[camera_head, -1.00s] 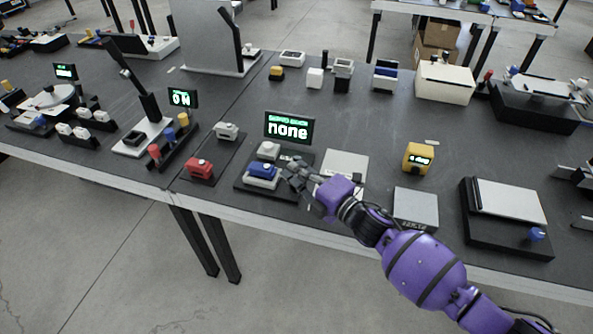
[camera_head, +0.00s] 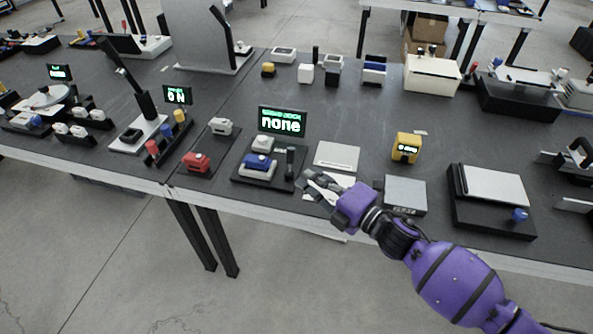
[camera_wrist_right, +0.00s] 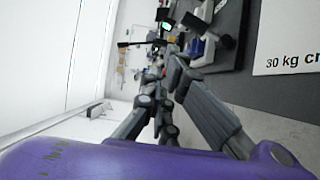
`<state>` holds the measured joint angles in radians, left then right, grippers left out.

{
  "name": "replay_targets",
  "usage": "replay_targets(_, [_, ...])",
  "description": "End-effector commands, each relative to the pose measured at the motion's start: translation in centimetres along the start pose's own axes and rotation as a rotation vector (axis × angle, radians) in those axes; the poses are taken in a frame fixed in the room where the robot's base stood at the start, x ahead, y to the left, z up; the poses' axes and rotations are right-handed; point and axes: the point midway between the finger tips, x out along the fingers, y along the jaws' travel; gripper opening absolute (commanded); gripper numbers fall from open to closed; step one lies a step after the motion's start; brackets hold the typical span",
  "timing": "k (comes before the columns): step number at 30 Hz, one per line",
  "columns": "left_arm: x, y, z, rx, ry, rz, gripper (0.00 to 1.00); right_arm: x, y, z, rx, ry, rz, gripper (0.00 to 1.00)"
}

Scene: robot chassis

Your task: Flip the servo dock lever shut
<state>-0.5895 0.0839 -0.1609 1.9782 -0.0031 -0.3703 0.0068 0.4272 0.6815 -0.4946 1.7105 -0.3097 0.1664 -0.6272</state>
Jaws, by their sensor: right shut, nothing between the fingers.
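The servo dock (camera_head: 240,178) is a dark base near the table's front edge. A blue-and-white servo (camera_head: 257,167) and a white block (camera_head: 262,145) sit on it. Its screen (camera_head: 282,121) behind reads "none". A dark lever (camera_head: 290,163) stands about upright at the dock's right side. My right gripper (camera_head: 309,181) is shut and empty, just right of the lever and in front of a white plate; I cannot tell whether it touches the lever. In the right wrist view the shut fingers (camera_wrist_right: 172,58) point toward the dock, with the blue servo (camera_wrist_right: 197,47) beyond. My left gripper is out of view.
A white plate (camera_head: 337,156) lies right of the dock, and a grey block (camera_head: 405,193) further right. A yellow box with a display (camera_head: 406,147) stands behind. A red servo (camera_head: 196,162) lies left of the dock. The table behind the dock's screen is partly clear.

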Motion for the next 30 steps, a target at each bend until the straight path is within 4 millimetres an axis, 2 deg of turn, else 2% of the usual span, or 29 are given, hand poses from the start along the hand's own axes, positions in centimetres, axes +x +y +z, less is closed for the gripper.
replay_targets(3, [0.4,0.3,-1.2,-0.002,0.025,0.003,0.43,-1.8,0.1,-0.1,0.002,0.001,-0.001,0.00])
replay_targets(8, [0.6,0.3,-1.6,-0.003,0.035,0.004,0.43,-2.8,0.4,-0.1,0.001,0.002,0.000,0.00])
replay_targets(25, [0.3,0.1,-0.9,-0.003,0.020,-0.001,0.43,-2.8,0.5,-0.1,0.005,0.001,0.001,0.00])
replay_targets(30, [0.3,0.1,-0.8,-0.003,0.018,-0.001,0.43,-2.8,0.0,1.3,0.136,-0.060,-0.027,0.00])
